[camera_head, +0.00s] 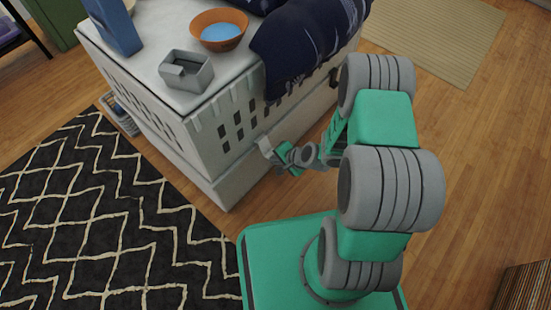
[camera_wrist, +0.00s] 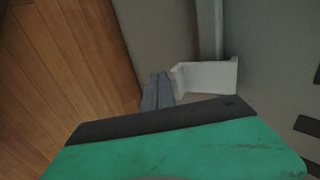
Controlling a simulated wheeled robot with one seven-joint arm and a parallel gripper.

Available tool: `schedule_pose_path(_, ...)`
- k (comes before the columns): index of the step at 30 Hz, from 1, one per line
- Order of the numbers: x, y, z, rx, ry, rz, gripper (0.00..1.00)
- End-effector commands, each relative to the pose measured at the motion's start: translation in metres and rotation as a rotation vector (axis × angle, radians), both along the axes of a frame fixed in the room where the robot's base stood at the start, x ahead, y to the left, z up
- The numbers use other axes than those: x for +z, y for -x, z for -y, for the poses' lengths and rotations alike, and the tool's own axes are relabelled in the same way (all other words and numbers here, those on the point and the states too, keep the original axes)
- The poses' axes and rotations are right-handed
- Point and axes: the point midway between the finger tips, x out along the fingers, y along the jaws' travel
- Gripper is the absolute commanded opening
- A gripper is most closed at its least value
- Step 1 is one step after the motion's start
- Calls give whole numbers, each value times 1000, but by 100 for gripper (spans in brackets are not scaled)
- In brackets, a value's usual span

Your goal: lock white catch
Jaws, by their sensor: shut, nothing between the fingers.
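The white catch (camera_wrist: 208,77) is on the side of the white pet crate (camera_head: 215,146), with a narrow upright strip above it in the wrist view. In the head view the catch (camera_head: 265,144) is a small pale piece low on the crate's near right side. My gripper (camera_head: 277,155) is beside it. In the wrist view my grey fingers (camera_wrist: 157,90) are together and empty, just left of the catch's left end. They look very close to it; I cannot tell whether they touch. My green gripper body hides what lies below the catch.
On the crate stand a grey tray (camera_head: 186,72), an orange bowl (camera_head: 220,30) with blue inside, a blue box (camera_head: 112,25) and a dark blue cloth (camera_head: 298,45). A black patterned rug (camera_head: 95,215) lies left.

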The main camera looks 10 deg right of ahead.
Motion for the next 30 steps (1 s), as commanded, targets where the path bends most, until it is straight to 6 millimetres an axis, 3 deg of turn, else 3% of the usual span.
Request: schedule_pose_path(30,19,-2,-2,4,-4,7,0)
